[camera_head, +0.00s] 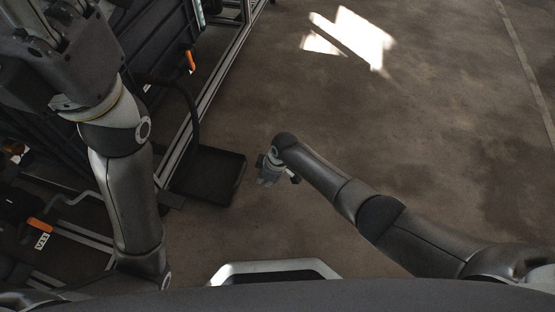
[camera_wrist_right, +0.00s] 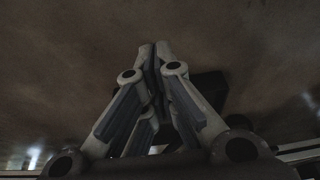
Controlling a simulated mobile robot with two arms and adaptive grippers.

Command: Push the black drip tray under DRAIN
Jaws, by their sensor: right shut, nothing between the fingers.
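The black drip tray (camera_head: 216,174) is a flat, dark, shallow tray on the floor. It lies at the foot of the rack, left of the middle in the head view. My right gripper (camera_head: 266,182) is just to the right of the tray, with a small gap of floor between them in the picture. Its fingers are shut and empty, and they also show closed together in the right wrist view (camera_wrist_right: 156,50). A dark shape behind the fingers there is too dim to name. I can read no DRAIN label. My left arm comes in at the left; its fingers do not show.
A dark rack with metal rails (camera_head: 205,97) stands along the left. A black hose (camera_head: 190,105) hangs down beside the tray. Orange handles (camera_head: 190,61) and (camera_head: 40,224) show on the equipment. Brown floor (camera_head: 400,140) is open to the right, with a bright sunlit patch.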

